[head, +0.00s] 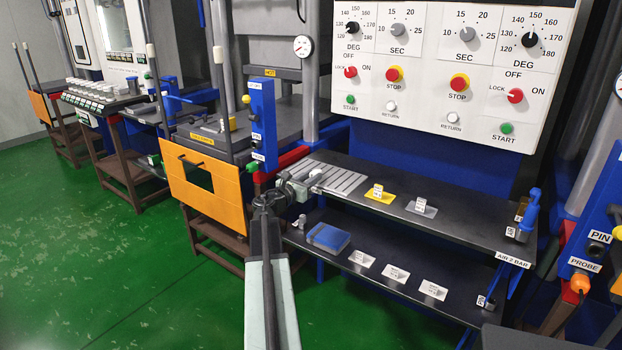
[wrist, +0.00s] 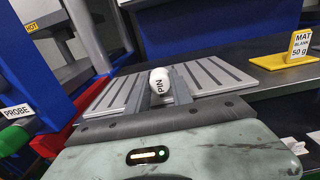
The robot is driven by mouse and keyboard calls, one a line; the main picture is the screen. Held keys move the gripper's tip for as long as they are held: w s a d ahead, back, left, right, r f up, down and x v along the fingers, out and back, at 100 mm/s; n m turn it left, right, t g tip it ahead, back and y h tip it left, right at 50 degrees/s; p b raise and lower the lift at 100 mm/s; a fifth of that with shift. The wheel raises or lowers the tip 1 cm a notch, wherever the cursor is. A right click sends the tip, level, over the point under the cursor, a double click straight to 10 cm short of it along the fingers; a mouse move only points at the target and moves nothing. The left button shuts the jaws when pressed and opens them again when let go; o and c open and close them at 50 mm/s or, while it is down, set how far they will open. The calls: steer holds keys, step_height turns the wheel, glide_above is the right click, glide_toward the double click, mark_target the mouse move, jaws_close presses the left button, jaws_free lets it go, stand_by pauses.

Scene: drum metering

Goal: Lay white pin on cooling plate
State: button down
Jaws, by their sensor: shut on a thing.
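The white pin (wrist: 159,82), marked PIN, is between the two fingers of my gripper (wrist: 162,92) in the wrist view. My gripper is shut on it. The cooling plate (wrist: 212,74) is a grey slotted plate just beyond and under the fingertips. In the head view the cooling plate (head: 342,181) lies at the left end of the upper black shelf. My gripper (head: 298,184) is at its left front edge there. The pin is too small to make out surely in the head view. I cannot tell whether the pin touches the plate.
A yellow holder (head: 379,194) with a 50 g mat label and a grey holder (head: 421,208) stand right of the plate. A blue PIN and PROBE post (head: 263,125) rises close to the left. The lower shelf holds a blue block (head: 328,237) and several white cards.

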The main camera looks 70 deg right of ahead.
steer(key=shift+f+b, duration=0.4)
steer(key=shift+f, duration=0.1)
steer(key=c, duration=1.1)
jaws_free()
steer(key=shift+o, duration=0.2)
steer(key=v, duration=0.8)
